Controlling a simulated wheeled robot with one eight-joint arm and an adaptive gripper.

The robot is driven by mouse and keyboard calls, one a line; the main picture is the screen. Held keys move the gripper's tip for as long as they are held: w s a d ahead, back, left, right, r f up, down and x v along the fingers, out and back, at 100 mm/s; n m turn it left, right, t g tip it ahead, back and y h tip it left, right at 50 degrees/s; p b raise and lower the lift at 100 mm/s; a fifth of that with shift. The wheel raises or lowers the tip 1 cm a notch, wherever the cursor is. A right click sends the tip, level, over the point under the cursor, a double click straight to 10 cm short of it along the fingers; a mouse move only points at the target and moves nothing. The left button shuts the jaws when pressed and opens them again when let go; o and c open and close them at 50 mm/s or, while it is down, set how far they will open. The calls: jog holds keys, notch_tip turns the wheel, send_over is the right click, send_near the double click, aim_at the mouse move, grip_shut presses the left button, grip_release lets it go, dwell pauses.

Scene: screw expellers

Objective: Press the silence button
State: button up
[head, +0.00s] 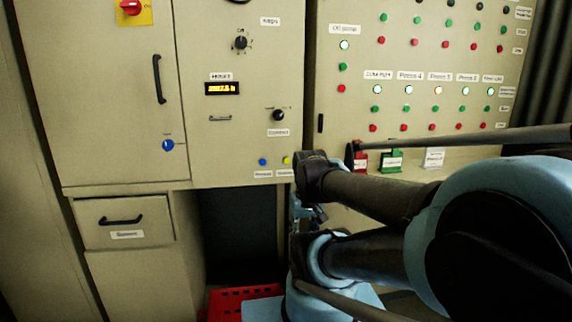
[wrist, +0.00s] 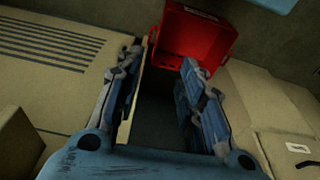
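On the beige control cabinet in the head view, a blue button (head: 262,161) and a yellow button (head: 286,160) sit side by side near the lower edge of the middle panel. A small label is under each; the print is too small to read surely, so I cannot tell which is the silence button. My arm is just right of the yellow button and partly covers that corner. My gripper (wrist: 162,57) shows in the wrist view with its two fingers apart and nothing between them. The wrist view shows no buttons. In the head view my gripper is mostly hidden by the arm.
A red crate (head: 240,300) stands low by the dark opening under the panel; it also shows beyond my fingers in the wrist view (wrist: 190,40). A blue knob (head: 168,145) is on the left door. Indicator lights and buttons fill the right panel (head: 470,60) behind my arm.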

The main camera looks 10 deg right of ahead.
grip_shut()
dwell(1.0)
